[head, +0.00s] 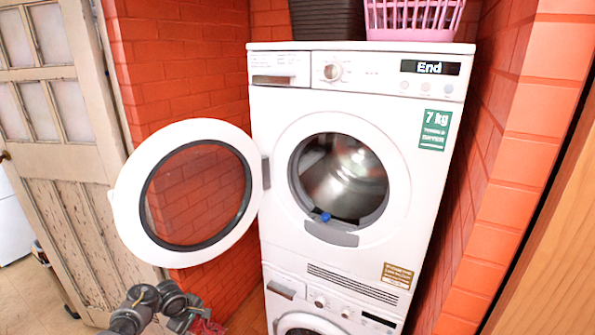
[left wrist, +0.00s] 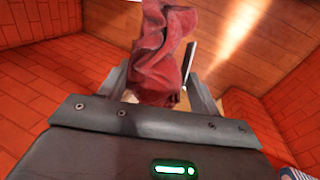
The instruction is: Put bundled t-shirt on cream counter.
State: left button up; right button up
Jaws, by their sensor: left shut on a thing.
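The bundled t-shirt (left wrist: 165,55) is a crumpled dark red cloth in the left wrist view. My left gripper (left wrist: 160,92) is shut on it, with one finger on each side of the cloth. In the head view my left gripper (head: 190,325) is at the bottom edge, left of the machines, and a bit of the red t-shirt (head: 207,327) shows beside it. Most of the shirt is cut off there. I see no cream counter in either view. My right gripper is not in view.
A white dryer (head: 275,120) with its round door (head: 128,205) swung open to the left stands on another white machine (head: 277,303). A small blue item (head: 322,216) lies at its drum opening. A dark basket (head: 325,20) and pink basket (head: 412,18) sit on top. An old panelled door (head: 75,190) stands left.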

pick_arm(q)
jog(key=s+d+r+m+g+h, duration=0.15)
jog(key=s+d+r+m, duration=0.35)
jog(key=d+r+m, duration=0.85)
jog(key=s+d+r+m+g, duration=0.4)
jog(key=d+r, duration=0.6)
jog(key=r, duration=0.8)
jog(key=s+a+f+m, duration=0.2)
jog(key=s+a+m, duration=0.5)
jog(key=s+a, duration=0.6)
notch_tip(320, 180, down, 14)
jog(key=b, duration=1.4)
jog(key=shift+w+d+y, duration=0.3)
jog(key=shift+y, duration=0.05)
